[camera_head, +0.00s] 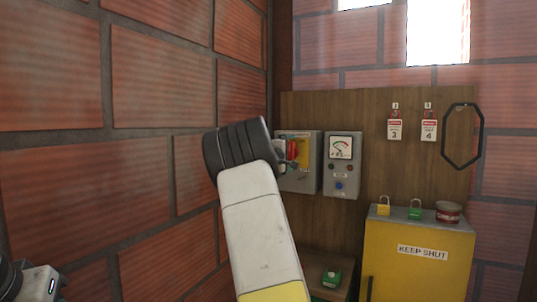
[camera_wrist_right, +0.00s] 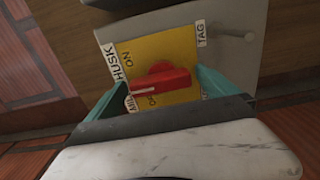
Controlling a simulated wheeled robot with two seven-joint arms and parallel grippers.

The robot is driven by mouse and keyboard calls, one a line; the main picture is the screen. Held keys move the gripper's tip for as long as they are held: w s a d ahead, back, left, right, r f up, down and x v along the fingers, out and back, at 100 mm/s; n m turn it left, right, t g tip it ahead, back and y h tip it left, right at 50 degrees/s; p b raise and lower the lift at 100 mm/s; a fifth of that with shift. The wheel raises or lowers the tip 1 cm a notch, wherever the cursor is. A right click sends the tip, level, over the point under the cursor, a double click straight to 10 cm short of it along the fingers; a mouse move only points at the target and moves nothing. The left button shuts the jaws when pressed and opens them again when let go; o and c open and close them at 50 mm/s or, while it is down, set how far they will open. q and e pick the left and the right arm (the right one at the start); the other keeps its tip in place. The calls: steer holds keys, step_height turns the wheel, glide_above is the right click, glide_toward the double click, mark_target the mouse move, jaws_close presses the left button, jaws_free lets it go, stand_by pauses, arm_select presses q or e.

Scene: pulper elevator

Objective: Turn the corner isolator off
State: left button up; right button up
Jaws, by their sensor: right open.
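The corner isolator (camera_head: 299,178) is a grey box on the wooden board, partly hidden by my right arm in the head view. In the right wrist view its yellow plate (camera_wrist_right: 178,50) carries a red handle (camera_wrist_right: 160,80). The white-marked end of the handle points left, below the "ON" lettering; lettering under the handle is partly covered. My right gripper (camera_wrist_right: 165,84) is open, with one teal finger at each end of the handle; I cannot tell whether they touch it. A grey and black part at the lower left of the head view seems to be my left arm; its fingers are hidden.
A grey meter box (camera_head: 341,176) is just right of the isolator. A brick wall (camera_head: 160,75) closes the left.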

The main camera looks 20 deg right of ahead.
steer(key=shift+w+d, duration=0.2)
steer(key=shift+d, duration=0.05)
steer(key=c, duration=1.4)
steer(key=shift+o, duration=0.2)
